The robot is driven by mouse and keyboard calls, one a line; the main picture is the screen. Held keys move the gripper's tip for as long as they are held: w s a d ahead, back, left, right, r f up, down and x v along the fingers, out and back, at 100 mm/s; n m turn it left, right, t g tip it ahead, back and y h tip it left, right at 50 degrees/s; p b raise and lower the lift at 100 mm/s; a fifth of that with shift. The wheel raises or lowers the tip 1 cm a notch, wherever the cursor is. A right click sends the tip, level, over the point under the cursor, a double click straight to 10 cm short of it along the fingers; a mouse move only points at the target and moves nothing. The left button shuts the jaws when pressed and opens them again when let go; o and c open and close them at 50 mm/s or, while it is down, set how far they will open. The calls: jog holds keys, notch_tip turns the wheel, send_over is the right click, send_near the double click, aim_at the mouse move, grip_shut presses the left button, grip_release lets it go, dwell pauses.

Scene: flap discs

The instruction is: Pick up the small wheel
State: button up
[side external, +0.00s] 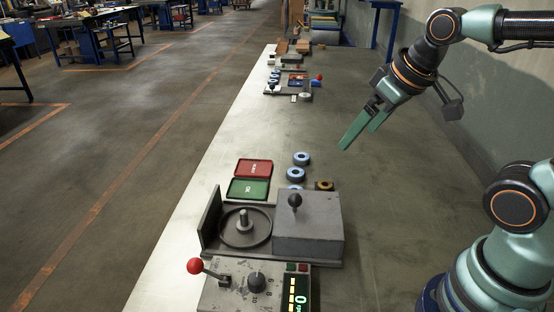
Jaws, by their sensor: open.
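Several wheels lie on the bench beside the trays. Two blue-grey ones with dark centres are the far wheel (301,158) and the middle wheel (295,174). A third blue-grey wheel (294,187) is partly hidden behind the machine's grey block. A brown-orange wheel (324,185) with a dark centre lies to its right, its near edge close to the block. I cannot tell for sure which is the small wheel. My gripper (360,138) has long green fingers, is open and empty, and hangs above the bench, up and right of the wheels.
A red tray (254,168) and a green tray (248,188) lie left of the wheels. A grey machine (308,224) with a round spindle plate stands in front, with a red-knobbed control box (240,285). Fixtures (290,84) stand farther back. The bench right of the wheels is clear.

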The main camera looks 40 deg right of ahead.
jog(key=w+d+r+n+g, duration=0.1)
jog(key=w+n+g, duration=0.1)
jog(key=w+n, duration=0.35)
jog(key=n+g, duration=0.3)
jog(key=n, duration=0.6)
send_over(295, 168)
jog(key=s, duration=0.2)
jog(key=f, duration=1.3)
jog(key=a+f, duration=0.1)
jog(key=f, duration=0.6)
jog(key=shift+s+f, duration=0.15)
jog(key=shift+f, duration=0.05)
jog(key=shift+m, duration=0.25)
jog(key=shift+w+a+f, duration=0.1)
jog(key=shift+w+f, duration=0.05)
jog(key=shift+f, duration=0.8)
jog(key=shift+w+a+f, duration=0.1)
jog(key=shift+w+f, duration=0.05)
jog(key=shift+f, duration=0.75)
jog(key=shift+w+f, duration=0.15)
jog(key=shift+f, duration=0.8)
jog(key=c, duration=1.4)
jog(key=shift+c, duration=0.2)
